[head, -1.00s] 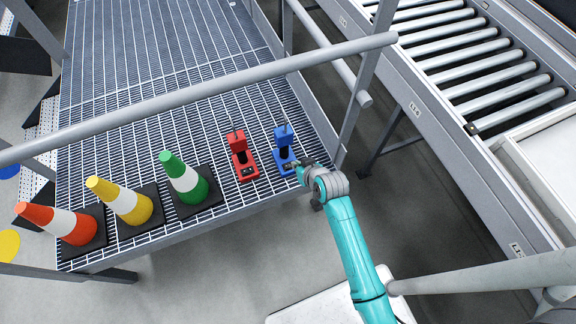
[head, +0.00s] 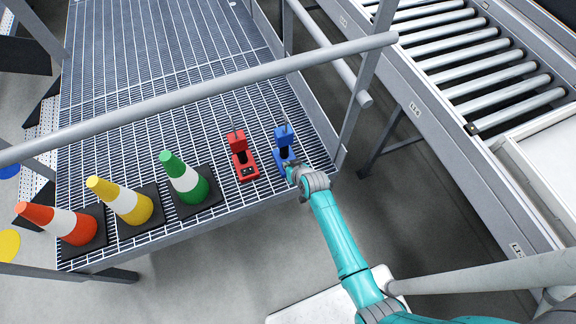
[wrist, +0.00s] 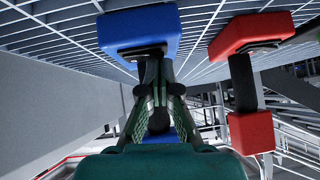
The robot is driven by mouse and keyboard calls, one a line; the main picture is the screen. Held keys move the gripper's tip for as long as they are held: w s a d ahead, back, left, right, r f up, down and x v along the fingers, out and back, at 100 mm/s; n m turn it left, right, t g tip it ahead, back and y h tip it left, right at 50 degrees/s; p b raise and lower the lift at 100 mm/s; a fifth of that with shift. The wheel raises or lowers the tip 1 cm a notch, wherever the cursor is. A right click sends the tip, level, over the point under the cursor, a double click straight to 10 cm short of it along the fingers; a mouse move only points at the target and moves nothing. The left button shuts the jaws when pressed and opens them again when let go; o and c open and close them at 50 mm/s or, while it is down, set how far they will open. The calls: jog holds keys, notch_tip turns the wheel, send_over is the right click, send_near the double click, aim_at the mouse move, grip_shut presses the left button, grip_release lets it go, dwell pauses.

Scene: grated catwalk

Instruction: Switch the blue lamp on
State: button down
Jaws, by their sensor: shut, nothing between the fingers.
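The blue lamp (head: 284,136) stands upright on the grating, to the right of the red lamp (head: 238,141). In the wrist view, the blue lamp's base (wrist: 138,24) is at the top, with a dark panel on its face. A small blue part also shows low behind my fingers. My gripper (wrist: 153,62) is shut and empty, its fingertips at or very near that panel; contact cannot be told. In the head view my gripper (head: 292,168) hides part of the blue base. The switch itself is hidden, and I see no clear glow.
The red lamp's base (wrist: 250,28) is close on the right in the wrist view. Green (head: 186,180), yellow (head: 122,203) and orange (head: 60,224) cones stand to the left. A grey rail (head: 200,95) crosses above the grating. A roller conveyor (head: 470,75) is at right.

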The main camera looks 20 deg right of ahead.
jog(key=shift+a+f, duration=0.15)
jog(key=shift+f, duration=0.1)
dwell(0.3)
jog(key=shift+d+r, duration=0.3)
jog(key=shift+d, duration=0.5)
jog(key=shift+r, duration=0.1)
